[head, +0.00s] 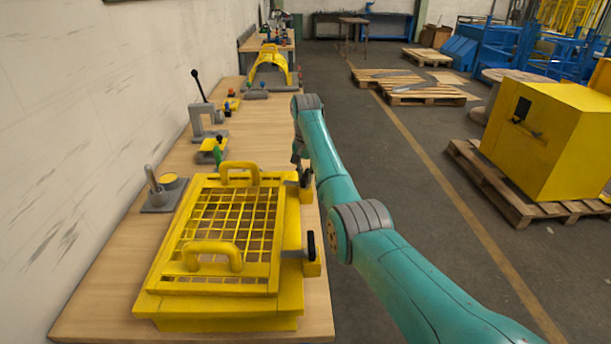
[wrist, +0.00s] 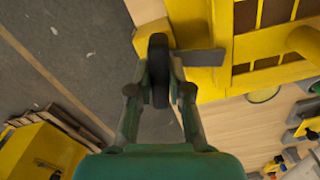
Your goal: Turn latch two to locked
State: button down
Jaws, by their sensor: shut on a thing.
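A yellow guard with a mesh lid (head: 165,285) and two lid handles sits on the wooden bench. Two latches with black handles are on its right side. The near latch (head: 311,245) stands free, its grey bar reaching the lid's edge. My gripper (head: 304,172) is at the far latch, largely hidden behind my arm in the head view. In the wrist view my gripper (wrist: 159,92) is shut on the far latch's black handle (wrist: 157,58), with a finger on each side. That latch's grey bar (wrist: 203,58) points right, over the yellow frame. No latch numbers are readable.
The floor right of the bench is clear up to the yellow box (head: 550,130) on a pallet.

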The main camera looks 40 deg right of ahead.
aim_at(306, 173)
jog(key=shift+n, duration=1.6)
jog(key=c, duration=1.1)
grip_release()
jog(key=shift+r, duration=3.75)
